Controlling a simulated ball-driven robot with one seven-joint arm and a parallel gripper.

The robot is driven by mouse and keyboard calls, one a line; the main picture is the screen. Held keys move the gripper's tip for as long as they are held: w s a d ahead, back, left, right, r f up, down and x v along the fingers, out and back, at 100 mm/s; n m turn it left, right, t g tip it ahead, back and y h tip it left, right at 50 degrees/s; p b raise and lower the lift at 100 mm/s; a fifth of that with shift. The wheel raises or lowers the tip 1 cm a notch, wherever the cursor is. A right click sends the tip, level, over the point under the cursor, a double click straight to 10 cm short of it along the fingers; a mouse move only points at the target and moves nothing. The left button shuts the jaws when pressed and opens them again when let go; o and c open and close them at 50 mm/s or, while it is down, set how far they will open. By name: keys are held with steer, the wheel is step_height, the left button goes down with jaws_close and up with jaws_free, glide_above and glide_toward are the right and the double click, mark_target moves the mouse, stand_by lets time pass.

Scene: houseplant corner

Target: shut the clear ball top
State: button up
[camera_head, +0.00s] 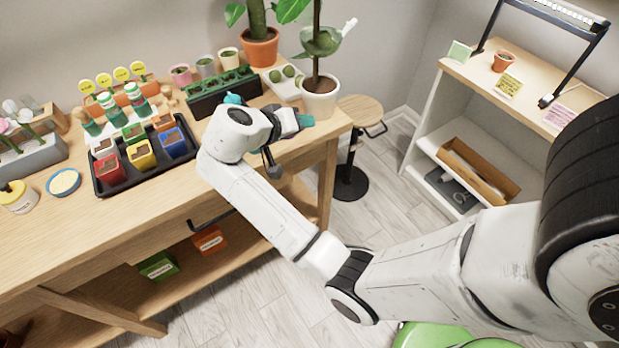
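A green, partly see-through rounded piece (322,41) sits at the stem of the tall plant, with a pale arm sticking out to its upper right. It may be the clear ball; I cannot tell whether its top is open. The stem rises from a white pot (320,97) at the bench's right end. My gripper (303,122) is low beside this pot, well below the rounded piece and apart from it. My wrist hides much of the gripper, and its finger gap does not show clearly.
The wooden bench (125,215) holds a black tray (187,182) of coloured pots, a dark seedling tray (222,98), a pale tray of green rounds (270,76) and a terracotta pot (260,50). A stool (358,112) and white shelf (425,108) stand right.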

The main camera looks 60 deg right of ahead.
steer(key=s+a+f+n+t+y, duration=0.2)
steer(key=s+a+f+n+y, duration=0.2)
steer(key=f, duration=0.5)
steer(key=shift+s+a+n+p, duration=0.35)
steer(key=shift+s+a, duration=0.4)
steer(key=shift+a, duration=0.6)
